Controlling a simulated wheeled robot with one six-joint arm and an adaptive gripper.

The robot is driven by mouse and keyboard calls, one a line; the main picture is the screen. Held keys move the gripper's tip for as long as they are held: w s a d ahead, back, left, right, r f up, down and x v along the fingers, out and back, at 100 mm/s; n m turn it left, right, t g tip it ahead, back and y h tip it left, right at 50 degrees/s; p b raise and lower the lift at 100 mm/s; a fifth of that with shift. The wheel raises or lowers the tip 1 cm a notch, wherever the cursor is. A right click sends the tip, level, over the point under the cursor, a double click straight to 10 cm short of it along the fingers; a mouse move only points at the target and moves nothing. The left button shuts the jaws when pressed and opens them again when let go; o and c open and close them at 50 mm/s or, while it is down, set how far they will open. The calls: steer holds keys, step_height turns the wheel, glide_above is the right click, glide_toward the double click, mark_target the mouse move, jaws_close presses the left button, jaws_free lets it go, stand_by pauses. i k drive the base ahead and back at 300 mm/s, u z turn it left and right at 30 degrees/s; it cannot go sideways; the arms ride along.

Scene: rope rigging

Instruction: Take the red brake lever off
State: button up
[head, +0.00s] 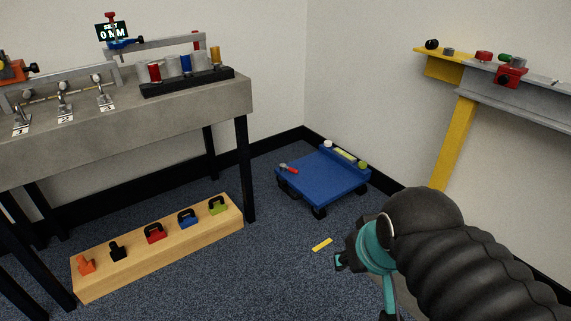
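A small red lever (286,168) with a pale end lies at the left edge of a low blue cart (325,183) on the floor. It is the only red lever-like part on the cart; its joint with the cart is too small to make out. My gripper (364,288) is at the lower right, in front of the cart and apart from it. Its teal and black fingers are spread wide, with nothing seen between them. Part of the gripper is cut off by the bottom edge.
A grey workbench (190,105) with black legs stands at the left. A wooden block (160,262) with several coloured pieces lies below it. A yellow strip (322,244) lies on the carpet. A yellow post (452,145) carries a beam at the right. Carpet before the cart is mostly clear.

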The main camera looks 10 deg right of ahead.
mark_target(283, 167)
steer(key=u, duration=0.1)
steer(key=i, duration=2.25)
steer(key=z, duration=0.3)
